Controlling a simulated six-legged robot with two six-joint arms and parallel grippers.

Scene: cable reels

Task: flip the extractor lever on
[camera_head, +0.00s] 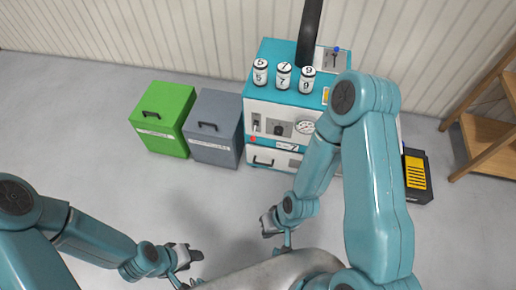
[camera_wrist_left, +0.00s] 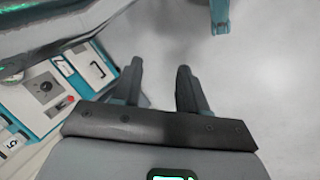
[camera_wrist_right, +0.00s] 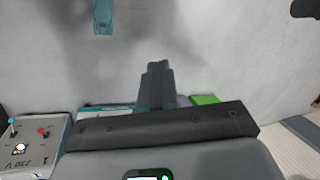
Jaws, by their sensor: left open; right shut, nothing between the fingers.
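The teal and white machine (camera_head: 262,107) stands at the back wall with a black duct (camera_head: 310,32) rising from its top. A small lever with a blue knob (camera_head: 336,50) stands on a grey plate on top, right of the duct; its label is too small to read. My left gripper (camera_head: 196,256) is open and empty over the floor at front left, well away from the machine. Its fingers also show apart in the left wrist view (camera_wrist_left: 160,80). My right gripper (camera_head: 270,224) is shut and empty, low in front of the machine. Its fingers meet in the right wrist view (camera_wrist_right: 157,70).
Three numbered white canisters (camera_head: 284,77) stand on the machine top. A gauge (camera_head: 304,127) and switches are on its front. A green bin (camera_head: 163,113) and a grey bin (camera_head: 213,125) stand to its left. A black-yellow box (camera_head: 416,172) and wooden shelf (camera_head: 483,140) are right. Floor in front is clear.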

